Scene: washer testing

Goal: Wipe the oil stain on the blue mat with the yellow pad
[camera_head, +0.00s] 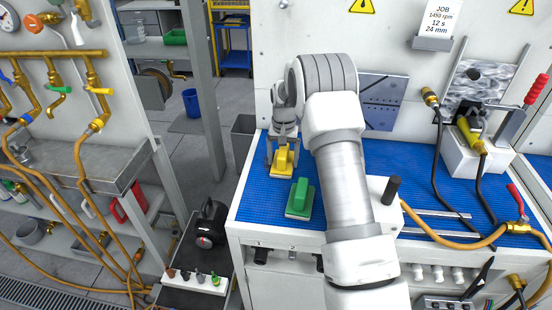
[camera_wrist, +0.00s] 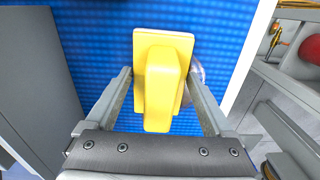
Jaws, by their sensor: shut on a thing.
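The yellow pad (camera_head: 283,160) is at the left part of the blue mat (camera_head: 262,205) in the head view. My gripper (camera_head: 283,145) is shut on the yellow pad, which also shows between the two fingers in the wrist view (camera_wrist: 162,80). The pad is over the mat; I cannot tell whether it touches it. A greyish round patch shows beside the pad's right edge in the wrist view (camera_wrist: 196,72), partly hidden by the pad; it may be the oil stain. No stain is clear in the head view.
A green pad (camera_head: 300,198) lies on the mat nearer the front edge. A dark upright knob (camera_head: 392,190) on a white block is right of my arm. Hoses and a clamped fixture (camera_head: 478,140) fill the right side. The mat's front-left area is clear.

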